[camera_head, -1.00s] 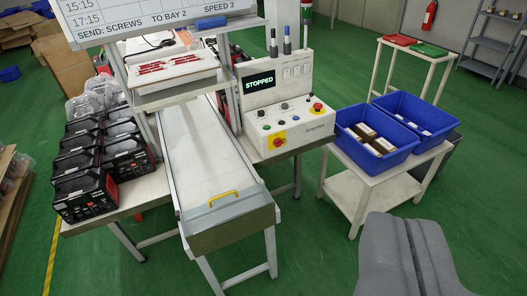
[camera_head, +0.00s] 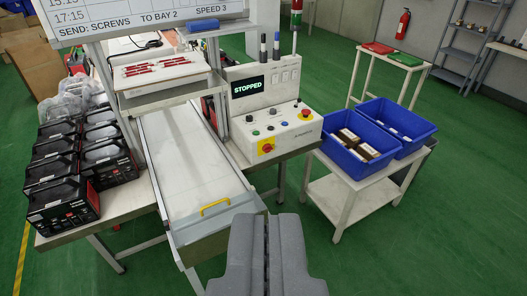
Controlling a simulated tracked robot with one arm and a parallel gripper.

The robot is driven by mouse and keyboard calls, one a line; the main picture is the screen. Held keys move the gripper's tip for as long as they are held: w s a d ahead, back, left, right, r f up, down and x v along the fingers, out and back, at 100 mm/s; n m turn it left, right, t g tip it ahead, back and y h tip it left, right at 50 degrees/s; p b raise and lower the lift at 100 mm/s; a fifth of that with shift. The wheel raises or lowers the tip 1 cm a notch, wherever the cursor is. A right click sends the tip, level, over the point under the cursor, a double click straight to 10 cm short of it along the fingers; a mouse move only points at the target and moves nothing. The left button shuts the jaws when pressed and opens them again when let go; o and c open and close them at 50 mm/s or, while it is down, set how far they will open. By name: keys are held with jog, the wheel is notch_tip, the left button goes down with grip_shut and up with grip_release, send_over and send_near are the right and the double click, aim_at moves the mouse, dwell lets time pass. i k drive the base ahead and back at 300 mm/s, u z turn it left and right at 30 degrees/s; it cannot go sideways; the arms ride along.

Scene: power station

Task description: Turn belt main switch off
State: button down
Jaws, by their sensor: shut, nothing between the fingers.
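The control box (camera_head: 278,120) stands on a white table to the right of the belt. Its display (camera_head: 248,88) reads STOPPED. On its sloped front sits a red rotary switch on a yellow plate (camera_head: 267,147), low and left of centre; its exact angle is too small to tell. A red mushroom button (camera_head: 305,113) is at the upper right of the panel. The belt (camera_head: 190,160) lies left of the box. My gripper (camera_head: 266,222) is shut and empty at the bottom centre, in front of the belt's end and below the control box, apart from it.
Blue bins (camera_head: 362,145) with small boxes stand on a white cart to the right. Several black devices (camera_head: 65,200) fill the table on the left. Green floor (camera_head: 420,230) is free at the lower right.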

aim_at(267, 148)
jog(key=i, duration=0.95)
